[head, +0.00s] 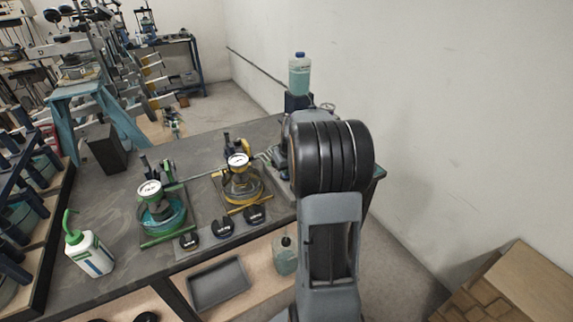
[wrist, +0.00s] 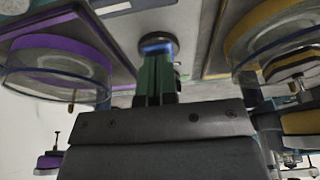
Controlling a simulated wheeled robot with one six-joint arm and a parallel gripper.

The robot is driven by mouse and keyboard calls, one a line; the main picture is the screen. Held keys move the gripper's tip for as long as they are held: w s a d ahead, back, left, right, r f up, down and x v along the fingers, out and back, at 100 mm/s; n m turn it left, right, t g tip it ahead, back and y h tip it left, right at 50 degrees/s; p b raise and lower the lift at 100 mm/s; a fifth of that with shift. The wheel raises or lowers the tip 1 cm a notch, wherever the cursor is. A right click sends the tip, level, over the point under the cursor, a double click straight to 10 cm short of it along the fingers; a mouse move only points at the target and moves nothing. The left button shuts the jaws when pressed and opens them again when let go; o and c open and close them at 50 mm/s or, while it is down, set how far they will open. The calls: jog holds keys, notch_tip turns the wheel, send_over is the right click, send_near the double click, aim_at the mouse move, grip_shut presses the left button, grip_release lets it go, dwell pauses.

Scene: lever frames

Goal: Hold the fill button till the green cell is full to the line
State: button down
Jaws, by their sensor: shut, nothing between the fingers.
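The green cell (head: 163,217) stands at the left of the bench in the head view, a clear round vessel with teal liquid and a green-trimmed base. Its fill line is too small to make out. Black round buttons, a left one (head: 189,240), a middle one (head: 222,227) and a right one (head: 254,214), lie along the bench front. My gripper (wrist: 157,62) is shut and empty in the wrist view. Its tips are at a round dark button (wrist: 157,44) with a blue glow, between purple and yellow cells; contact is unclear. The gripper is hidden behind my arm in the head view.
The yellow cell (head: 241,187) is right of the green one. The purple cell (wrist: 58,68) shows in the wrist view. A white bottle (head: 88,250) stands front left, a blue-capped bottle (head: 299,74) at the back, and a grey tray (head: 219,284) below the bench top.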

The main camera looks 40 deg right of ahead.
jog(key=shift+s+a+f, duration=0.15)
jog(key=shift+s+f, duration=0.1)
jog(key=shift+f, duration=0.25)
jog(key=r+p, duration=0.3)
jog(key=r, duration=0.2)
jog(key=shift+w+r+p, duration=0.2)
jog(key=shift+r+p, duration=0.1)
jog(key=shift+p, duration=0.05)
jog(key=b+v, duration=0.1)
jog(key=v, duration=0.8)
jog(key=shift+r, duration=0.2)
jog(key=shift+s, duration=0.1)
jog(key=s+a+f, duration=0.2)
jog(key=s+a, duration=0.5)
jog(key=a, duration=0.4)
jog(key=s+a+f+n, duration=0.1)
jog(key=s+a+f, duration=0.2)
jog(key=s+a, duration=0.4)
jog(key=a, duration=0.4)
jog(key=shift+s+a+n+t+y, duration=0.2)
jog(key=shift+s+n+t+y, duration=0.1)
